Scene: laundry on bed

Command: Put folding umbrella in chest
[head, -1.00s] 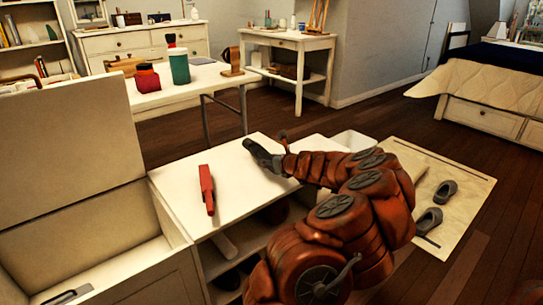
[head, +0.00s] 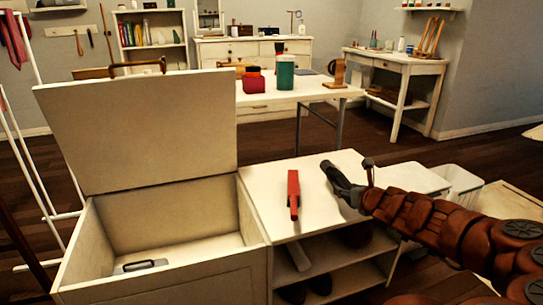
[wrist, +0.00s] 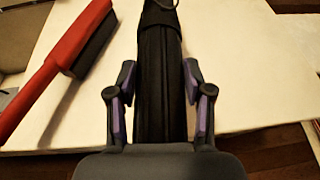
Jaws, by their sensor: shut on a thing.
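The folding umbrella (wrist: 160,45) is a long black bundle with a cord loop at its far end. It lies lengthwise between the fingers of my gripper (wrist: 160,82), which is shut on it. In the head view my gripper (head: 343,184) is over the white shelf unit's top, right of the red brush; there the umbrella is hard to tell from the dark fingers. I cannot tell whether the umbrella still touches the top. The white chest (head: 165,283) stands at left with its lid (head: 140,130) raised. A grey item with a dark handle (head: 140,265) lies inside.
A red brush (head: 293,194) lies on the low shelf unit (head: 312,222), between gripper and chest; it also shows in the wrist view (wrist: 60,65). Shoes sit on the shelves below. The chest's interior is mostly clear.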

